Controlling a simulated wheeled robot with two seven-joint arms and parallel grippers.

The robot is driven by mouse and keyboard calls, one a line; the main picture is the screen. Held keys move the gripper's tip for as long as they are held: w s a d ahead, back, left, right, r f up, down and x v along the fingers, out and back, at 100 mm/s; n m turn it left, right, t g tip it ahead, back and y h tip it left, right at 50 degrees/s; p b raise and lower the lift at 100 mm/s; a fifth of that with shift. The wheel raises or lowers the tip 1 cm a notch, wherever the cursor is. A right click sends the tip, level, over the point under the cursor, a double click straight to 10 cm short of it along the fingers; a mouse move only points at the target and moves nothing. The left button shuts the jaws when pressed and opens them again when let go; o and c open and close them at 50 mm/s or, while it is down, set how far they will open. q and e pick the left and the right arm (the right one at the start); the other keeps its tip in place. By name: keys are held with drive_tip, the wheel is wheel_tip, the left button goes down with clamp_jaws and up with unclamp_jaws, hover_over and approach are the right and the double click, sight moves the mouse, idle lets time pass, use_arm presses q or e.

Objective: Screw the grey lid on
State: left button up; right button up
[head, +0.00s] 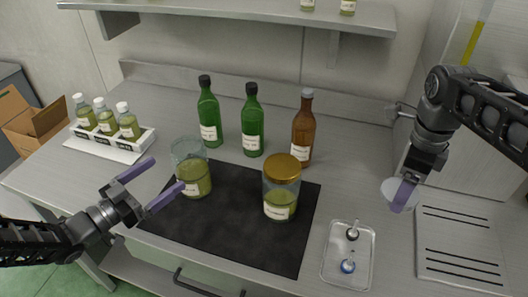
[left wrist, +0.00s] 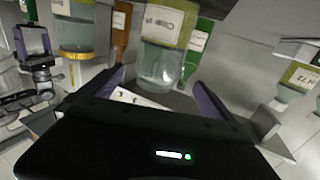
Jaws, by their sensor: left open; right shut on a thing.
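An open glass jar (head: 190,165) with olive-green contents and a label stands upright on the dark mat, no lid on it. My left gripper (head: 154,182) is open just left of this jar, apart from it. In the left wrist view the jar (left wrist: 160,65) appears inverted, ahead between the spread fingers. My right gripper (head: 410,185) is shut on the pale grey lid (head: 391,188), held in the air at the right, far from the open jar. A second jar (head: 279,203) on the mat carries a gold lid (head: 282,168).
Two green bottles (head: 209,112) and a brown bottle (head: 303,130) stand behind the mat (head: 230,240). A white rack (head: 110,148) of small bottles is at left. A clear tray (head: 348,258) with small items and a grooved board (head: 460,250) are at right. A shelf (head: 240,10) hangs above.

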sight(175, 166)
use_arm(q)
drive_tip(key=shift+w+d, duration=0.2)
use_arm(e)
drive_tip(key=shift+w+d, duration=0.2)
use_arm(q)
drive_tip(key=shift+s+a, duration=0.15)
drive_tip(key=shift+s, duration=0.05)
use_arm(e)
drive_tip(key=shift+s+a+r, duration=0.1)
drive_tip(key=shift+s+a, duration=0.1)
use_arm(q)
drive_tip(key=shift+w+d, duration=0.35)
drive_tip(key=shift+d, duration=0.05)
use_arm(e)
drive_tip(key=shift+d, duration=0.15)
use_arm(q)
drive_tip(key=p+x, duration=0.1)
drive_tip(key=x, duration=0.4)
drive_tip(key=shift+r, duration=0.1)
use_arm(e)
drive_tip(key=shift+r, duration=0.65)
use_arm(q)
drive_tip(key=shift+w+d, duration=0.25)
drive_tip(key=shift+w, duration=0.15)
drive_tip(key=shift+d+p, duration=0.1)
drive_tip(key=shift+p, duration=0.25)
use_arm(e)
drive_tip(key=shift+r, duration=0.15)
